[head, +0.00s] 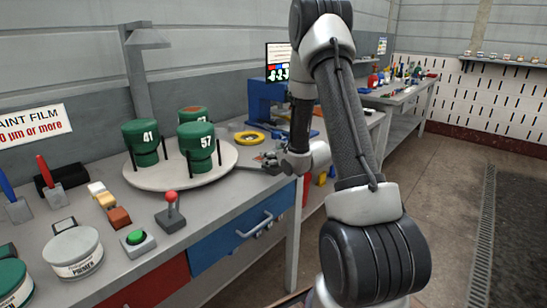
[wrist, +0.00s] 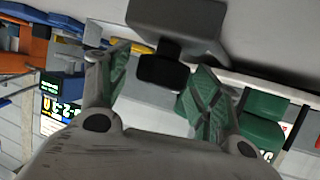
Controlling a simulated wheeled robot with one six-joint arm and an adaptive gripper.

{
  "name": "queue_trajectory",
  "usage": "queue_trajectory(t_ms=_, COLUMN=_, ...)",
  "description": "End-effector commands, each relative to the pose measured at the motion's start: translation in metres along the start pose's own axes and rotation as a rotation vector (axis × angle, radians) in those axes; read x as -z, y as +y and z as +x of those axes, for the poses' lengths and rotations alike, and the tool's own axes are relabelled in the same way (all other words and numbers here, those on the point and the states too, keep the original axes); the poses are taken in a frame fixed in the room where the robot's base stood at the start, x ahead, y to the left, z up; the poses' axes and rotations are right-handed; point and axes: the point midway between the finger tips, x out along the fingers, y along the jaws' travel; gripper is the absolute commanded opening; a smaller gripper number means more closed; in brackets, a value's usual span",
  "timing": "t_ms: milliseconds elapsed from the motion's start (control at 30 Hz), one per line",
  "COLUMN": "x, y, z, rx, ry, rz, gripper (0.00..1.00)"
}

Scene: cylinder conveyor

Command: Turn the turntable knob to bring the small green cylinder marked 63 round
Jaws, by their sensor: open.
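The pale round turntable (head: 150,178) stands on the bench at left in the head view. It bears a green cylinder marked 41 (head: 141,140), one marked 57 (head: 203,150) and a third (head: 192,115) behind, whose mark is not visible. I read no 63 on any of them. My gripper (head: 268,162) is open at the turntable's right edge, by a thin dark bar (head: 245,167) there. In the wrist view a grey block with a black end (wrist: 163,72), seemingly the knob, lies between my open fingers; contact cannot be told. Green cylinders (wrist: 264,138) show at right.
A red-topped joystick (head: 172,212), a green button box (head: 137,240) and a primer tin (head: 73,252) stand in front of the turntable. A yellow tape ring (head: 249,137) and a blue machine (head: 265,105) are behind my gripper. A grey post (head: 138,80) rises behind the turntable.

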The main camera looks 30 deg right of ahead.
Motion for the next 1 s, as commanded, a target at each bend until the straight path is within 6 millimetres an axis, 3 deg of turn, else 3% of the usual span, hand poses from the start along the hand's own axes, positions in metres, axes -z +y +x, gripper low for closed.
queue_trajectory(t_ms=333, x=0.0000, y=0.0001, z=0.0064, rx=-0.001, ry=-0.001, rz=0.001, gripper=0.64)
queue_trajectory(t_ms=567, x=-0.0001, y=0.0001, z=0.0062, rx=-0.001, ry=-0.001, rz=0.001, gripper=0.22)
queue_trajectory(t_ms=1000, x=0.0001, y=-0.0014, z=0.0065, rx=-0.061, ry=-0.001, rz=0.027, gripper=0.21)
